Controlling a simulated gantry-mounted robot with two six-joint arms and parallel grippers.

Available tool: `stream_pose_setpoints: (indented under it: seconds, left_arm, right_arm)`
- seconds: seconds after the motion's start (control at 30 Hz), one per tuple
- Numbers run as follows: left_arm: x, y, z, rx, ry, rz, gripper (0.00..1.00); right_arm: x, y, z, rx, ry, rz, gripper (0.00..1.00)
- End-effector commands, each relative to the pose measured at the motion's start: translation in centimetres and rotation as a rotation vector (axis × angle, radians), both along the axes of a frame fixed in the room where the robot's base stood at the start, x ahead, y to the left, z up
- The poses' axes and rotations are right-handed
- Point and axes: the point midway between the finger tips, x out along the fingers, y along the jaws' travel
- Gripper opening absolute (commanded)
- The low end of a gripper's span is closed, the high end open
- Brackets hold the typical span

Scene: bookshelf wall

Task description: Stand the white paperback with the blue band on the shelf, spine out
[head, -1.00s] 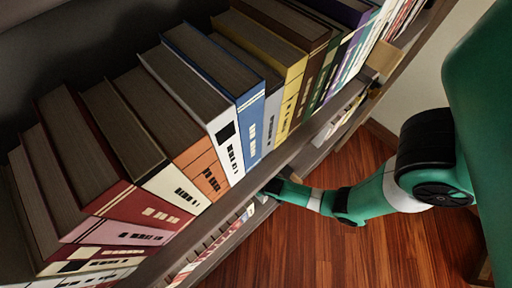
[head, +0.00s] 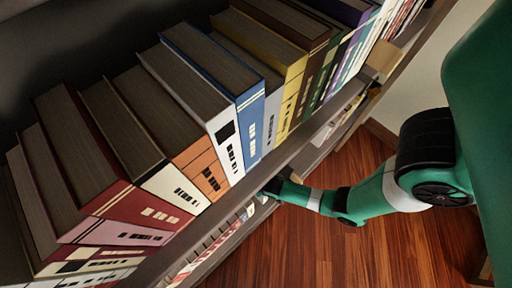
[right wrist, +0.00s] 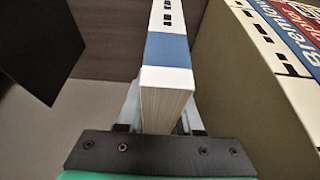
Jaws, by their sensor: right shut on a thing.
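The white paperback with the blue band (right wrist: 167,50) stands between the fingers of my right gripper (right wrist: 160,122) in the right wrist view. Its spine, white with black marks and a blue band, runs away from the gripper, and its page edges face the camera. The gripper is shut on it. In the head view my right arm reaches in from the right to the lower shelf, and its gripper and the paperback are hidden under the upper shelf's edge. My left gripper is not in view.
In the right wrist view a black block (right wrist: 42,45) is at the left and a large beige book (right wrist: 235,85) with lettering at the right, with gaps between. A packed book row stands on the upper shelf (head: 290,155) in the head view. Wood floor (head: 290,245) lies below.

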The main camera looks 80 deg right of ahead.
Motion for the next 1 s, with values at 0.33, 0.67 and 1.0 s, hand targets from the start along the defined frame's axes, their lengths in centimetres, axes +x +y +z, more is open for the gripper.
stream_pose_setpoints:
  seconds: [0.33, 0.67, 1.0]
  left_arm:
    - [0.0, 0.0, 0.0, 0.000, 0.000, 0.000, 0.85]
    - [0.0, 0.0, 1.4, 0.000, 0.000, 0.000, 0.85]
    - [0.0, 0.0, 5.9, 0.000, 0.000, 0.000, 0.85]
  right_arm:
    - [0.0, 0.0, 0.0, -0.001, -0.001, 0.000, 0.70]
    - [-0.5, 0.4, 1.9, 0.000, 0.000, 0.000, 0.70]
    - [-2.9, 2.1, 9.2, -0.001, -0.001, 0.003, 0.70]
